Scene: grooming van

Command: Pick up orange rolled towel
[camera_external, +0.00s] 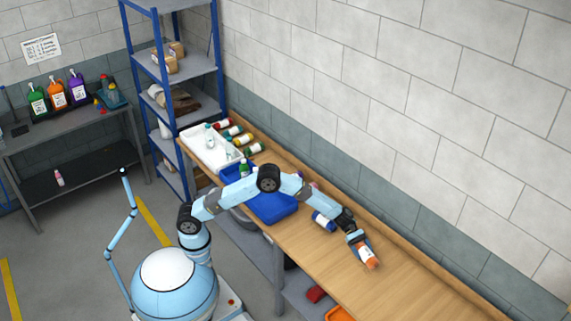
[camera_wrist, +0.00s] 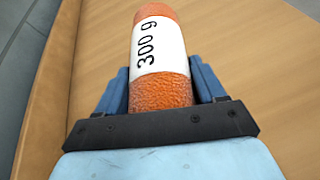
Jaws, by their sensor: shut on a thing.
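The orange rolled towel (camera_external: 368,257) has a white band around its middle. In the wrist view the towel (camera_wrist: 158,92) lies lengthwise between the two blue fingers, and its band reads "300 g". My gripper (camera_external: 361,246) is at the right part of the wooden counter, shut on the towel. In the wrist view my gripper (camera_wrist: 163,85) has one finger against each side of the towel. I cannot tell whether the towel touches the counter or is slightly above it.
The wooden counter (camera_external: 420,293) is clear right of the towel. A blue-and-white roll (camera_external: 323,221) lies left of my gripper, near a blue bin (camera_external: 283,211). A white tray (camera_external: 193,151) and several bottles are farther back. A wall runs behind the counter.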

